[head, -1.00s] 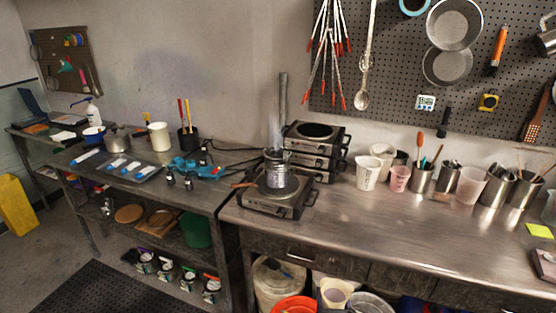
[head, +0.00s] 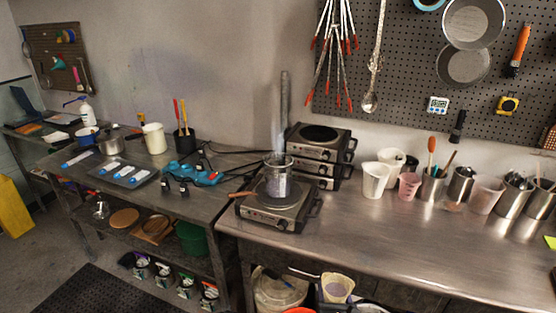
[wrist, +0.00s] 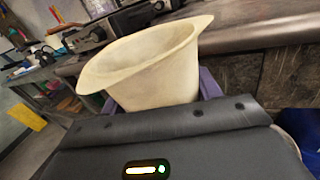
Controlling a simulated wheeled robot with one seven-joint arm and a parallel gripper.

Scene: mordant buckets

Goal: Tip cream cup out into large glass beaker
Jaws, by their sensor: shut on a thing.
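The cream cup (wrist: 158,70) is held in my gripper, with its wide open mouth facing up and somewhat tilted in the wrist view. It also shows at the bottom of the head view (head: 338,283), in front of the steel bench's front edge. My gripper (head: 336,297) is shut on it; purple finger parts show at the cup's sides in the wrist view. The cup's contents cannot be made out. The large glass beaker (head: 278,178) stands upright on a hot plate (head: 275,208), back and left of the cup and apart from it, with pale vapour above it.
Stacked hot plates (head: 322,150) stand behind the beaker. White cups (head: 375,180), a pink cup (head: 409,186) and several steel tool holders stand to the right. The steel bench (head: 370,240) is clear in front of them. A pale bucket (head: 280,290) is under the bench.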

